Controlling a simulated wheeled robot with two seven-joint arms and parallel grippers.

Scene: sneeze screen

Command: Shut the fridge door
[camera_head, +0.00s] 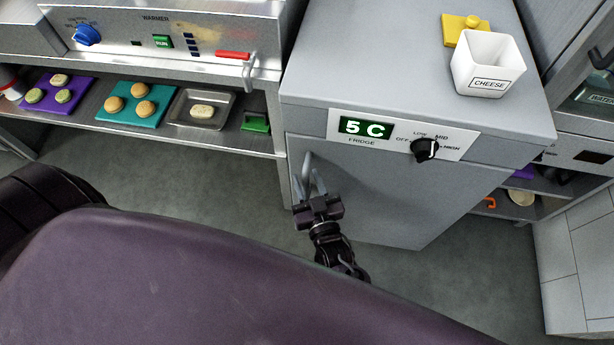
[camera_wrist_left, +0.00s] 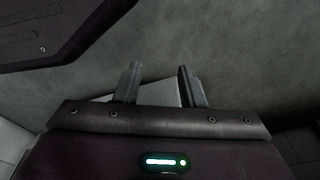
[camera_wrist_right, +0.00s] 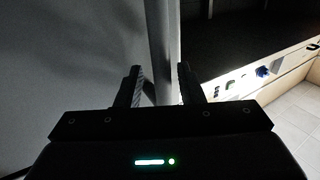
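The grey fridge (camera_head: 390,95) has a front panel reading "5 C FRIDGE" and a black dial. Its door (camera_head: 400,195) is below the panel; I cannot tell if it is fully shut or slightly ajar. The vertical handle (camera_head: 307,166) is at the door's left edge. My right gripper (camera_head: 311,187) is at the handle's lower part, fingers apart. In the right wrist view a grey upright bar, apparently the handle (camera_wrist_right: 160,45), shows beyond and between the open fingers (camera_wrist_right: 160,85); contact is unclear. My left gripper (camera_wrist_left: 157,85) is open and empty above the floor, outside the head view.
A white cheese tub (camera_head: 487,65) and a yellow lid (camera_head: 463,30) are on the fridge top. Left of the fridge stands a warmer (camera_head: 170,45) over a shelf with purple and teal boards and a metal tray (camera_head: 183,120). The floor (camera_head: 220,185) before the shelf is clear.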

